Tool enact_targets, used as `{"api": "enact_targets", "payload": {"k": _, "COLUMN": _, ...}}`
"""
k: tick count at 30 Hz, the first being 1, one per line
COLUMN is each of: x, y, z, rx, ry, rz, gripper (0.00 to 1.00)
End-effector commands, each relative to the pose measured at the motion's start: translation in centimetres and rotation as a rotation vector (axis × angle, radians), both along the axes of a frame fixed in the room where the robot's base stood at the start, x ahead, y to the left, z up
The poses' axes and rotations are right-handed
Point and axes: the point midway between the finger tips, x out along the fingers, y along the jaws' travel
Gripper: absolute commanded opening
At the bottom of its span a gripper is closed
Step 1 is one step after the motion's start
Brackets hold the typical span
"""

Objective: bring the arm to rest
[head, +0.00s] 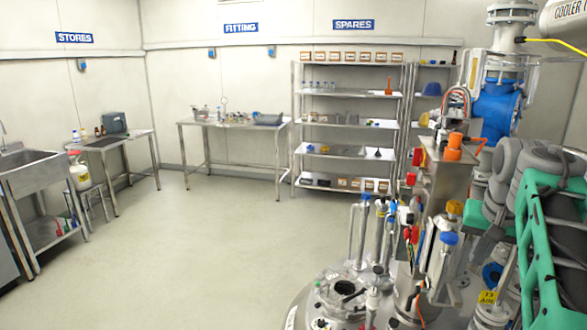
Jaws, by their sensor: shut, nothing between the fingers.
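My gripper is not in view in the head view. Grey rounded shapes (540,163) and a green panel with dark slots (543,255) fill the right edge, close to the camera. I cannot tell what they belong to.
A round steel vessel top (318,296) crowded with valves and pipes stands at the lower right, below a blue valve body (497,117). Steel shelves (345,123), a workbench (223,126) and a sink (42,172) line the walls. The middle floor (190,240) is clear.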

Motion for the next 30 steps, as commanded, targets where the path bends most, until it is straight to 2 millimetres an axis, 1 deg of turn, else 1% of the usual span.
{"api": "enact_targets", "payload": {"k": 1, "x": -0.3, "y": 0.2, "z": -1.7, "rx": 0.004, "ry": 0.008, "rz": 0.008, "gripper": 0.0}}
{"api": "enact_targets", "payload": {"k": 4, "x": -1.2, "y": 0.6, "z": -5.5, "rx": 0.008, "ry": 0.021, "rz": 0.025, "gripper": 0.0}}
{"api": "enact_targets", "payload": {"k": 5, "x": -1.6, "y": 1.0, "z": -6.7, "rx": 0.009, "ry": 0.026, "rz": 0.032, "gripper": 0.0}}
{"api": "enact_targets", "payload": {"k": 7, "x": -3.0, "y": 2.5, "z": -9.8, "rx": 0.01, "ry": 0.041, "rz": 0.055, "gripper": 0.0}}
{"api": "enact_targets", "payload": {"k": 8, "x": -3.7, "y": 3.3, "z": -11.1, "rx": 0.009, "ry": 0.049, "rz": 0.068, "gripper": 0.0}}
{"api": "enact_targets", "payload": {"k": 9, "x": -4.8, "y": 4.7, "z": -13.0, "rx": 0.009, "ry": 0.061, "rz": 0.085, "gripper": 0.0}}
{"api": "enact_targets", "payload": {"k": 11, "x": -6.9, "y": 7.0, "z": -15.6, "rx": 0.009, "ry": 0.081, "rz": 0.114, "gripper": 0.0}}
{"api": "enact_targets", "payload": {"k": 12, "x": -8.3, "y": 8.6, "z": -17.2, "rx": 0.01, "ry": 0.096, "rz": 0.132, "gripper": 0.0}}
{"api": "enact_targets", "payload": {"k": 14, "x": -10.6, "y": 10.9, "z": -19.2, "rx": 0.013, "ry": 0.12, "rz": 0.162, "gripper": 0.0}}
{"api": "enact_targets", "payload": {"k": 15, "x": -12.0, "y": 12.4, "z": -20.3, "rx": 0.014, "ry": 0.137, "rz": 0.186, "gripper": 0.0}}
{"api": "enact_targets", "payload": {"k": 16, "x": -13.1, "y": 13.5, "z": -21.0, "rx": 0.017, "ry": 0.15, "rz": 0.207, "gripper": 0.0}}
{"api": "enact_targets", "payload": {"k": 17, "x": -14.1, "y": 14.7, "z": -21.6, "rx": 0.016, "ry": 0.16, "rz": 0.232, "gripper": 0.0}}
{"api": "enact_targets", "payload": {"k": 18, "x": -15.3, "y": 16.3, "z": -22.1, "rx": 0.013, "ry": 0.163, "rz": 0.274, "gripper": 0.0}}
{"api": "enact_targets", "payload": {"k": 19, "x": -15.8, "y": 17.5, "z": -22.1, "rx": 0.006, "ry": 0.154, "rz": 0.312, "gripper": 0.0}}
{"api": "enact_targets", "payload": {"k": 20, "x": -15.9, "y": 18.6, "z": -21.7, "rx": -0.001, "ry": 0.136, "rz": 0.348, "gripper": 0.0}}
{"api": "enact_targets", "payload": {"k": 21, "x": -15.4, "y": 19.7, "z": -20.5, "rx": -0.016, "ry": 0.097, "rz": 0.389, "gripper": 0.0}}
{"api": "enact_targets", "payload": {"k": 22, "x": -15.1, "y": 20.4, "z": -19.8, "rx": -0.025, "ry": 0.074, "rz": 0.417, "gripper": 0.0}}
{"api": "enact_targets", "payload": {"k": 24, "x": -14.9, "y": 21.9, "z": -19.0, "rx": -0.033, "ry": 0.046, "rz": 0.468, "gripper": 0.0}}
{"api": "enact_targets", "payload": {"k": 27, "x": -14.8, "y": 23.1, "z": -18.9, "rx": -0.035, "ry": 0.044, "rz": 0.507, "gripper": 0.0}}
{"api": "enact_targets", "payload": {"k": 30, "x": -14.8, "y": 23.2, "z": -18.9, "rx": -0.034, "ry": 0.044, "rz": 0.512, "gripper": 0.0}}
